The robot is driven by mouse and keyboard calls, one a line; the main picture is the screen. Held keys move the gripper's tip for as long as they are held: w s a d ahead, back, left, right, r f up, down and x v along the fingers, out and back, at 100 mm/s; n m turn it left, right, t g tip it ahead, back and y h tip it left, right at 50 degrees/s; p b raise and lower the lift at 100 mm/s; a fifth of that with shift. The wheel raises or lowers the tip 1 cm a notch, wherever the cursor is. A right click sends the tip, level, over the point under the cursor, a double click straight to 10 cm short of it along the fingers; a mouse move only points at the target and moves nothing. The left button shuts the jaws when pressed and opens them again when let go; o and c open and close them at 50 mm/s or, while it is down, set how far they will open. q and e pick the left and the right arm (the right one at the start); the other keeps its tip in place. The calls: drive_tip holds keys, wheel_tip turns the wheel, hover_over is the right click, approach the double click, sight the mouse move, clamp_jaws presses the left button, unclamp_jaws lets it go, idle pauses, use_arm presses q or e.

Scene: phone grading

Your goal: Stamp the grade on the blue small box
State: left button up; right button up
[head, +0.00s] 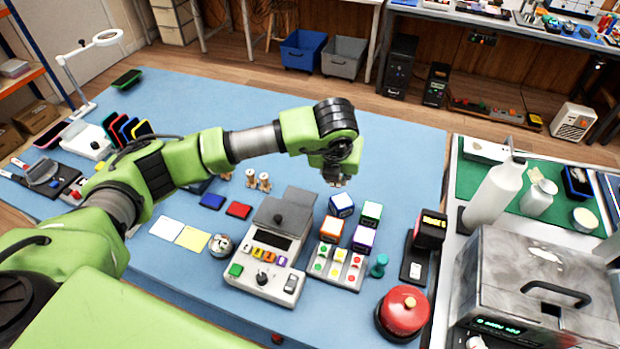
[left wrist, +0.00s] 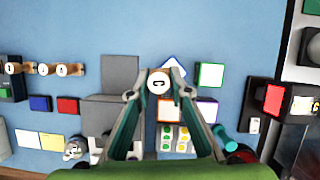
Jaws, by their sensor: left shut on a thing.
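The blue small box (head: 341,205), a cube with a white top, stands at the back left of a cluster of small boxes. It also shows in the left wrist view (left wrist: 175,62), partly hidden behind my gripper. My left gripper (head: 337,180) points down just above and behind it. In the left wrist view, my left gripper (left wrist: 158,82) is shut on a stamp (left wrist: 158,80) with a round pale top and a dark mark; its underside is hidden. Other wooden stamps (head: 264,182) stand to the left. My right gripper is not in view.
Green (head: 371,213), orange (head: 331,229) and purple (head: 363,238) boxes stand close by. A grey device (head: 262,262) lies left of them. Blue (head: 212,201) and red (head: 238,210) pads lie farther left. The mat's back right is clear.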

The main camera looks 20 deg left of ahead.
sight(343, 199)
use_arm(q)
drive_tip(key=shift+m+h, duration=0.3)
drive_tip(key=shift+m, duration=0.4)
drive_tip(key=shift+w+d+f+b, duration=0.1)
drive_tip(key=shift+d+f+b, duration=0.3)
drive_tip(key=shift+f, duration=0.5)
drive_tip(key=shift+w+d+f+b, duration=0.1)
drive_tip(key=shift+d+f+b, duration=0.15)
drive_tip(key=shift+f+b, duration=0.5)
drive_tip(key=shift+d+f+b, duration=0.25)
drive_tip(key=shift+d+f, duration=0.05)
drive_tip(key=shift+f, duration=0.8)
drive_tip(key=shift+f+b, duration=0.5)
drive_tip(key=shift+b, duration=0.05)
drive_tip(key=shift+s, duration=0.1)
drive_tip(key=shift+s+f+b, duration=0.1)
drive_tip(key=shift+f+b, duration=0.1)
drive_tip(key=shift+b, duration=0.2)
drive_tip(key=shift+r, duration=0.15)
drive_tip(key=shift+r+p, duration=0.5)
drive_tip(key=shift+r, duration=0.45)
drive_tip(key=shift+r+p, duration=0.9)
drive_tip(key=shift+r, duration=1.65)
